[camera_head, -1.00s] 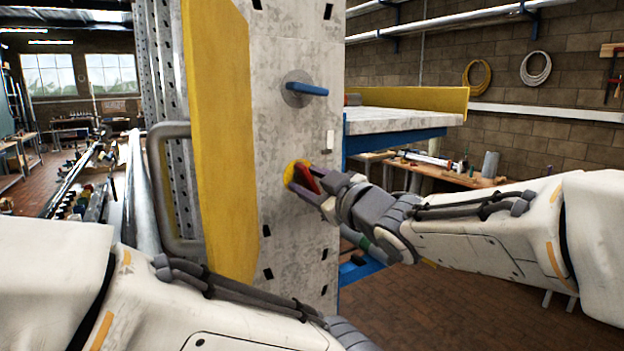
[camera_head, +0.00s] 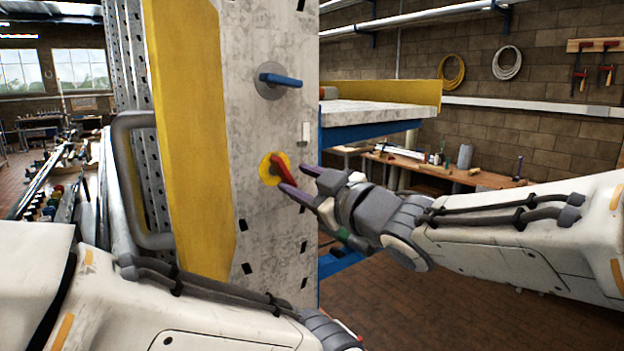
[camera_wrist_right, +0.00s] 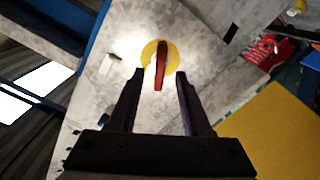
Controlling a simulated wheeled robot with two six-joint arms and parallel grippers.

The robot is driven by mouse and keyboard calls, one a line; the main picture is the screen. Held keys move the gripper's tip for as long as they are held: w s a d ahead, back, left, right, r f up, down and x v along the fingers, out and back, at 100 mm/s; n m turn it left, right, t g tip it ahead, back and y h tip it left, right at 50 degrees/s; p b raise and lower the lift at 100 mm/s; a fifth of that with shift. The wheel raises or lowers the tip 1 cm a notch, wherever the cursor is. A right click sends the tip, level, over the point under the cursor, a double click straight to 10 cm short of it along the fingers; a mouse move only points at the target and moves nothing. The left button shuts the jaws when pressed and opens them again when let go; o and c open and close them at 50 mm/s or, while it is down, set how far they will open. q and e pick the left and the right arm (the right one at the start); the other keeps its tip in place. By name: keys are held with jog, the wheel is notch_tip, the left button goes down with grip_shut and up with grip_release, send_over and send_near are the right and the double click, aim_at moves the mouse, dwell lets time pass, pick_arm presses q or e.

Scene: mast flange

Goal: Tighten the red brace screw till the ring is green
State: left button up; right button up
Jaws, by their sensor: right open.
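The red brace screw handle (camera_head: 280,165) sits in the middle of a yellow ring (camera_head: 265,168) on the grey mast plate (camera_head: 262,215). In the right wrist view the red handle (camera_wrist_right: 161,66) stands nearly upright on the yellow ring (camera_wrist_right: 150,50). My right gripper (camera_head: 296,181) is open and empty, with its fingers pointing at the handle. In the right wrist view the fingertips (camera_wrist_right: 158,84) lie either side of the handle's lower end and appear short of it. My left arm shows at the lower left, but its gripper is out of view.
A blue handle (camera_head: 284,80) on a round grey disc sits higher on the same plate. A yellow panel (camera_head: 185,120) and a grey tube handle (camera_head: 122,180) are at the left. A shelf with a blue edge (camera_head: 370,132) juts out at the right.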

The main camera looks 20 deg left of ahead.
aim_at(288, 175)
jog(key=shift+s+d+r+p, duration=0.3)
jog(key=shift+d+p, duration=0.1)
jog(key=shift+p, duration=0.6)
jog(key=shift+s+d+f, duration=0.1)
jog(key=shift+s+d, duration=0.15)
jog(key=shift+f, duration=0.15)
jog(key=shift+w+a+f, duration=0.1)
jog(key=shift+w+a, duration=0.25)
jog(key=shift+a, duration=0.05)
jog(key=p+x, duration=0.1)
jog(key=x, duration=0.4)
jog(key=shift+w+a, duration=0.2)
jog(key=shift+a, duration=0.05)
grip_shut()
